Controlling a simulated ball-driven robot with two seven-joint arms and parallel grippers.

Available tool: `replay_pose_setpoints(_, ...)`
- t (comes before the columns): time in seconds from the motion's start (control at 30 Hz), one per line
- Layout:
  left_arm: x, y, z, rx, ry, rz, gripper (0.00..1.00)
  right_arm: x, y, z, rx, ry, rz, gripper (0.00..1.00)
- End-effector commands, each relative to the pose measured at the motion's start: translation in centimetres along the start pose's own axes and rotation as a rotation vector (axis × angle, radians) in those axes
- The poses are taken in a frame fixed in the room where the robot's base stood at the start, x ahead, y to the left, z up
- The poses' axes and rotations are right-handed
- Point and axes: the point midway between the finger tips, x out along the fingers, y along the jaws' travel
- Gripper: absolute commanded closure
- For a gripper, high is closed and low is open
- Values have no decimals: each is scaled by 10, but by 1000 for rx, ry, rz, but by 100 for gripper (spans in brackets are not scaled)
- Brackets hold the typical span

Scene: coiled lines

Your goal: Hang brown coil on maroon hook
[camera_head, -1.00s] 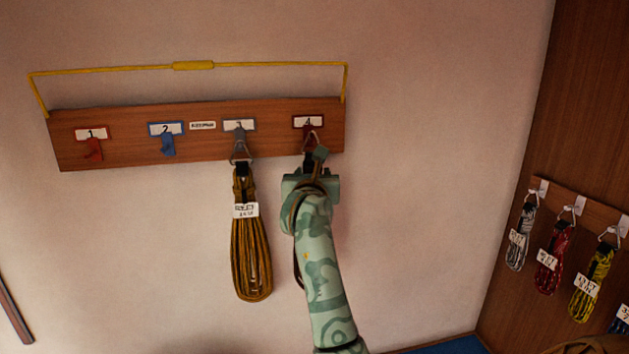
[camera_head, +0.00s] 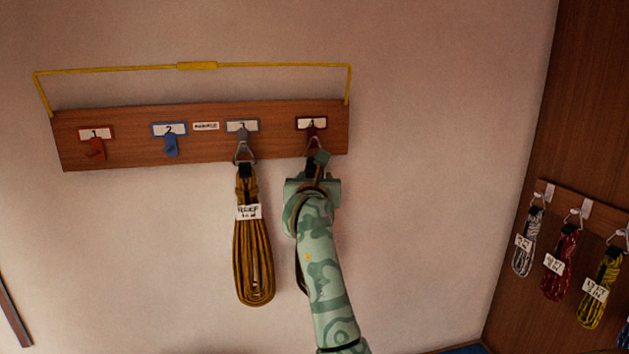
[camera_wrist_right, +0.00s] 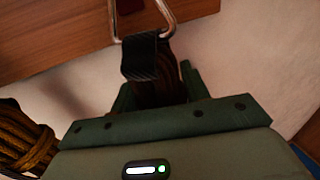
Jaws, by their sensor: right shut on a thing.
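The maroon hook (camera_head: 313,129) is under the number 4 plate at the right end of the wooden board. My right gripper (camera_head: 313,178) is just below it, shut on the brown coil (camera_head: 300,262) near its black strap. My arm hides most of this coil in the head view. In the right wrist view the strap (camera_wrist_right: 146,58) and metal ring (camera_wrist_right: 117,22) stick up above the jaws. The ring's top is at the maroon hook's lower end; I cannot tell whether it is around the hook or only in front. My left gripper is not in view.
A golden-brown coil (camera_head: 253,250) with a white tag hangs from the grey hook (camera_head: 242,135), close left of my arm. The red hook (camera_head: 96,149) and blue hook (camera_head: 171,145) are empty. A yellow bar (camera_head: 197,66) spans above the board. Several coils hang at the right.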

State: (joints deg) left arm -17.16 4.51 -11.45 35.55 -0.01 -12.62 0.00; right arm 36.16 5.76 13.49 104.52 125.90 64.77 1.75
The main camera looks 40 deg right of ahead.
Motion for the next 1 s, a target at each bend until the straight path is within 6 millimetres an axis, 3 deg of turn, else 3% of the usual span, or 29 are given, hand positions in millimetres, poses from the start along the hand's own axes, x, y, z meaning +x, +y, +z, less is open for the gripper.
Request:
replay_pose_setpoints(0.03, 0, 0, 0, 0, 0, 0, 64, 0, 0, 1, 0, -3, 0, 100)
replay_pose_setpoints(0.07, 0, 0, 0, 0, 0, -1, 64, 0, 0, 1, 0, -3, 0, 52)
replay_pose_setpoints(0.13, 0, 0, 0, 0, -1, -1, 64, 0, 0, 1, 0, -2, 0, 32)
replay_pose_setpoints(0.17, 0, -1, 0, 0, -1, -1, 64, 0, 0, 1, 0, -2, 0, 29)
replay_pose_setpoints(0.43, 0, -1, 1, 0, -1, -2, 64, -1, 0, -1, 0, 2, 0, 29)
replay_pose_setpoints(0.57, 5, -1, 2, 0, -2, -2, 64, -12, 1, -2, 0, 0, 1, 29)
replay_pose_setpoints(0.67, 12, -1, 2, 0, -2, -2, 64, -31, 0, -3, 4, -1, 2, 29)
replay_pose_setpoints(1.0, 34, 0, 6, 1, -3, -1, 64, -122, 1, -3, 4, -1, 3, 29)
